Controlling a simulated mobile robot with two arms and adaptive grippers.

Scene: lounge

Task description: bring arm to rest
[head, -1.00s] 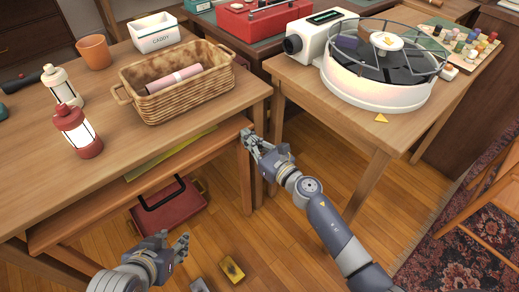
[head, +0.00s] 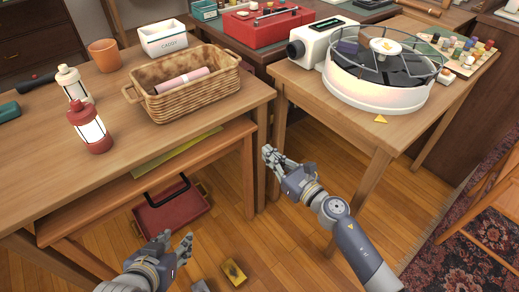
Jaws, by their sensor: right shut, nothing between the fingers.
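My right gripper (head: 271,157) hangs in the gap between the two wooden tables, below the tabletops. It is shut, with nothing in it. My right arm comes up from the lower right. My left gripper (head: 177,243) is low at the bottom of the view, in front of the left table and above the floor. Its fingers are small and seen from the side, so I cannot tell whether they are open or shut. I see nothing held in it.
The left table (head: 215,136) bears a wicker basket (head: 190,101), a red lantern (head: 90,128) and a caddy (head: 163,38). The right table (head: 300,88) bears a round projector (head: 375,95). A red tray (head: 172,212) and a yellow box (head: 233,272) are low down.

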